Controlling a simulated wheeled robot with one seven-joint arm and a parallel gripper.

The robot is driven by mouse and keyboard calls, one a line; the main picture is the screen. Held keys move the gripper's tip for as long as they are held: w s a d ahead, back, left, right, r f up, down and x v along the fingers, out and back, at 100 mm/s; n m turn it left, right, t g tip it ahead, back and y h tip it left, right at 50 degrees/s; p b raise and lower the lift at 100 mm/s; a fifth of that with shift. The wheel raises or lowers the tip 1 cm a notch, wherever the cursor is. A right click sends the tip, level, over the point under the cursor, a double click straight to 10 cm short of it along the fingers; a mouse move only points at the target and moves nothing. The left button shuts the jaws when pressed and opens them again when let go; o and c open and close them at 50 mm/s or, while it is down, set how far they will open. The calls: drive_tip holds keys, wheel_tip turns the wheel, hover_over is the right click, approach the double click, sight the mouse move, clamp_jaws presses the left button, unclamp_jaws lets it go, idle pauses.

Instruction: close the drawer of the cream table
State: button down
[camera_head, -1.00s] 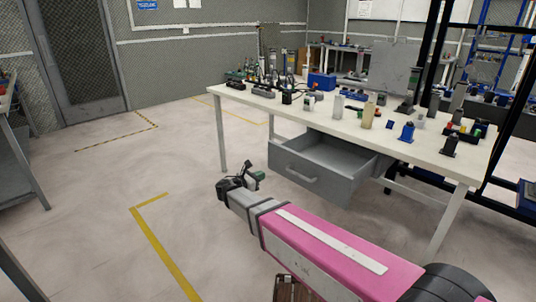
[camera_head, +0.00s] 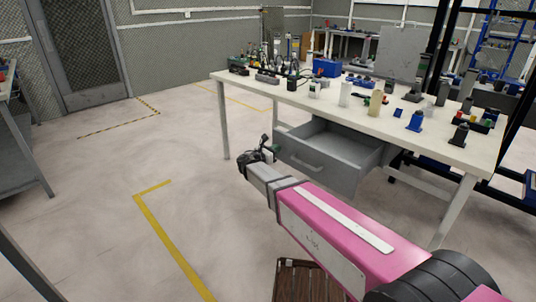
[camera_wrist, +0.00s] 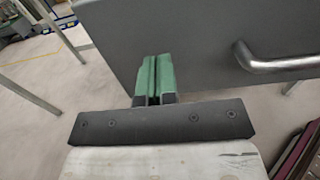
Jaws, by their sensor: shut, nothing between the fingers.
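The cream table (camera_head: 430,138) stands ahead to the right. Its grey drawer (camera_head: 345,178) hangs under the top, pulled out, with its inside showing. A metal bar handle (camera_head: 305,162) is on the drawer front, and it also shows at the right in the wrist view (camera_wrist: 275,64). My gripper (camera_head: 272,144) is by the left end of the drawer front. In the wrist view its green fingers (camera_wrist: 153,80) are together, empty, and overlap the left part of the grey front (camera_wrist: 200,45). I cannot tell whether they touch it.
Tools, bottles and small blocks (camera_head: 376,102) cover the tabletop. A table leg (camera_head: 223,120) stands left of the drawer. A brown slatted crate (camera_head: 305,282) is on the floor near me. The floor at left, with yellow tape (camera_head: 170,240), is clear.

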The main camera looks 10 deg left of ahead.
drive_tip(key=shift+x, duration=1.05)
hover_over(315, 140)
drive_tip(key=shift+w+a, duration=0.1)
drive_tip(key=shift+w, duration=0.1)
